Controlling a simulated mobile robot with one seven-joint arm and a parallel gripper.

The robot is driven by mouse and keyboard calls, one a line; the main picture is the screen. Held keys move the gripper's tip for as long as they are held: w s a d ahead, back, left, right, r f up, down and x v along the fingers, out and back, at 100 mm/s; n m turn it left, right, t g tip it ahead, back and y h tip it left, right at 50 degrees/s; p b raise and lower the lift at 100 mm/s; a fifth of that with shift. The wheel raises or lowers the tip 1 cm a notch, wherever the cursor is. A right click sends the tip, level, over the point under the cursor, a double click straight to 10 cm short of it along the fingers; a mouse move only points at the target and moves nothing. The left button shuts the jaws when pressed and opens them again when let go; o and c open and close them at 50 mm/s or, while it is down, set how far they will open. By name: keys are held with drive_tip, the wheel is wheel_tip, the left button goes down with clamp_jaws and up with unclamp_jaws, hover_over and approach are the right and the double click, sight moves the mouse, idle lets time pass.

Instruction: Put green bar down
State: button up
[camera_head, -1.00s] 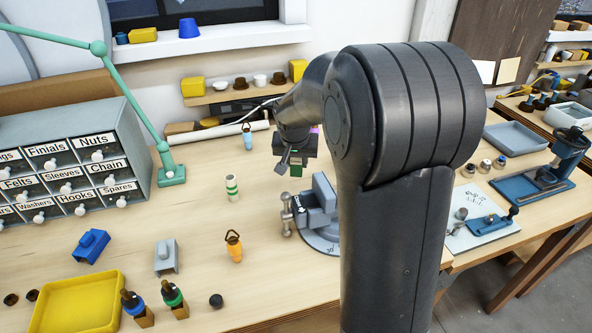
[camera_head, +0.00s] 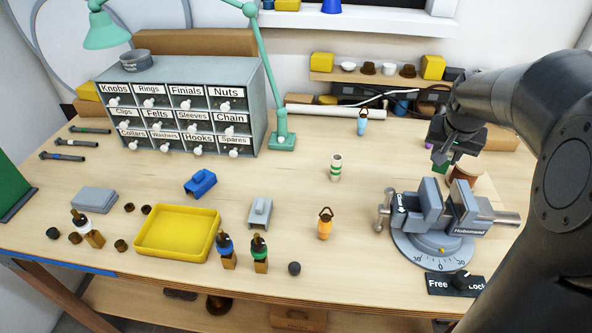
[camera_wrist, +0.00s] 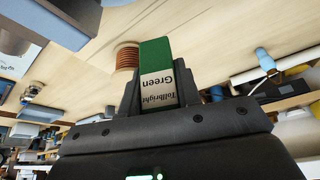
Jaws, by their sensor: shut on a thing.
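The green bar (camera_wrist: 156,56) is held between the fingers of my gripper (camera_wrist: 155,95) in the wrist view. In the head view my gripper (camera_head: 447,157) is above the back right of the bench, behind the grey vise (camera_head: 440,215). A small green part of the bar shows below the fingers there. It looks to be held above the bench, but the exact gap cannot be told.
A copper-coloured coil (camera_wrist: 127,57) stands close to the bar. A green-and-white cylinder (camera_head: 336,168), an orange ringed piece (camera_head: 325,224) and a blue ringed piece (camera_head: 362,122) stand left of the vise. A yellow tray (camera_head: 177,233) lies at front left. Bare bench lies between them.

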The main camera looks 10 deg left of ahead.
drive_tip(key=w+a+n+y, duration=0.1)
drive_tip(key=w+a+n, duration=0.1)
drive_tip(key=a, duration=1.2)
drive_tip(key=w+a+n+y, duration=0.1)
drive_tip(key=w+a+n, duration=0.1)
drive_tip(key=a, duration=1.2)
drive_tip(key=a+f, duration=0.2)
drive_tip(key=a, duration=0.2)
drive_tip(key=w+a+f, duration=0.1)
drive_tip(key=a+f, duration=0.1)
drive_tip(key=a, duration=0.2)
drive_tip(key=a+f, duration=0.2)
drive_tip(key=a, duration=0.2)
drive_tip(key=shift+w+f, duration=0.2)
drive_tip(key=shift+f, duration=0.15)
drive_tip(key=shift+a+f, duration=0.1)
drive_tip(key=shift+a, duration=0.1)
drive_tip(key=shift+f, duration=2)
drive_tip(key=shift+f, duration=0.1)
drive_tip(key=o, duration=1)
drive_tip(key=shift+o, duration=0.2)
